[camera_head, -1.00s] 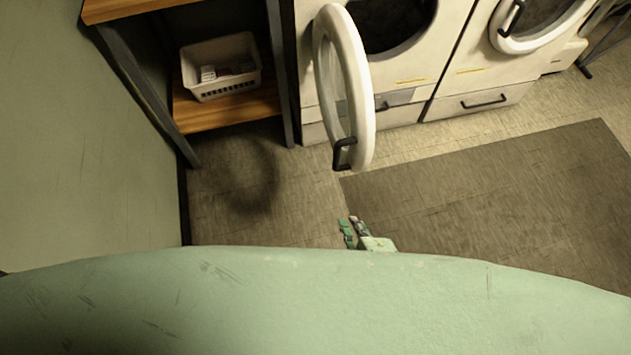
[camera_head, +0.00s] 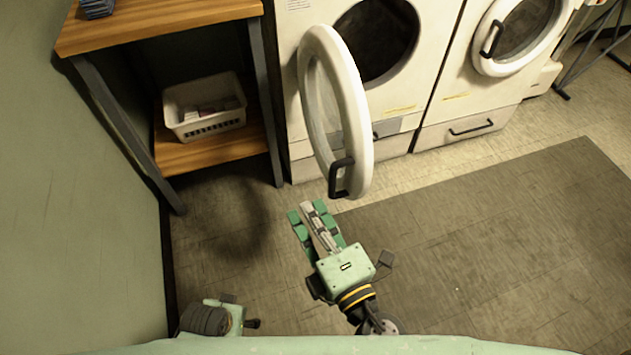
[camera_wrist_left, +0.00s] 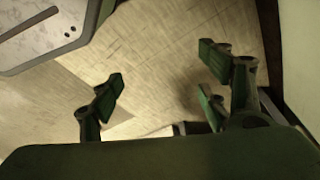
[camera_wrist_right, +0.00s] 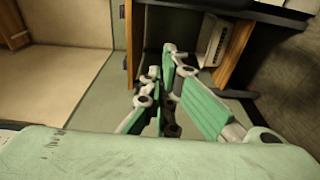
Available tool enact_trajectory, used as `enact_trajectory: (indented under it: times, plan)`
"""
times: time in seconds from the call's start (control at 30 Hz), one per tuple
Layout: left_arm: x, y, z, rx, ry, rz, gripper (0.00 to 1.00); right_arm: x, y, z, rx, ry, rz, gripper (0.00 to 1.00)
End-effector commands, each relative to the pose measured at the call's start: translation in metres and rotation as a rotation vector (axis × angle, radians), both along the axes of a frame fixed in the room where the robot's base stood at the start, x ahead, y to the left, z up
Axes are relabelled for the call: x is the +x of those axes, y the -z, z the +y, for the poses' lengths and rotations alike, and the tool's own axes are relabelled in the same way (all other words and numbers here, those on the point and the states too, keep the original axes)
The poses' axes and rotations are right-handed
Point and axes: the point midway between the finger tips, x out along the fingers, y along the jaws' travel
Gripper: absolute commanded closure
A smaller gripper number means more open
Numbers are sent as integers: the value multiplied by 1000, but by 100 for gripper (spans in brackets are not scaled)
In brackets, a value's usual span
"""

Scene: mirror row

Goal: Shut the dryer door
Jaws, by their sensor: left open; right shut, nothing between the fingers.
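The dryer door (camera_head: 363,116) is a round white ring with a glass pane. It stands wide open in the head view, swung out from the left machine (camera_head: 430,62), whose dark drum opening (camera_head: 378,40) shows. A black handle (camera_head: 341,178) sits on the door's lower edge. My right gripper (camera_head: 306,210) is shut and empty, just below and left of the handle, with a small gap in the picture. It also shows in the right wrist view (camera_wrist_right: 165,85). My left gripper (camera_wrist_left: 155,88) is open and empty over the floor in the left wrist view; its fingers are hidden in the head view.
A second machine with a shut round door (camera_head: 490,62) stands to the right. A wooden shelf unit (camera_head: 160,30) with a white basket (camera_head: 205,128) stands left of the dryer. A dark mat (camera_head: 500,230) lies on clear floor. A green wall (camera_head: 70,220) bounds the left.

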Motion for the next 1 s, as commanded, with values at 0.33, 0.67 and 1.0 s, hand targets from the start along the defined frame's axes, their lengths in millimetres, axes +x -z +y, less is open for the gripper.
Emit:
enact_trajectory:
  times: [0.33,0.67,1.0]
  plan:
    - [-30,52,4,3,7,36,30,39,-4,19,2,1,-1,100]
    - [-45,74,6,4,10,44,30,62,1,2,-2,0,0,100]
    - [-44,72,6,5,10,46,30,64,0,-11,1,0,0,100]
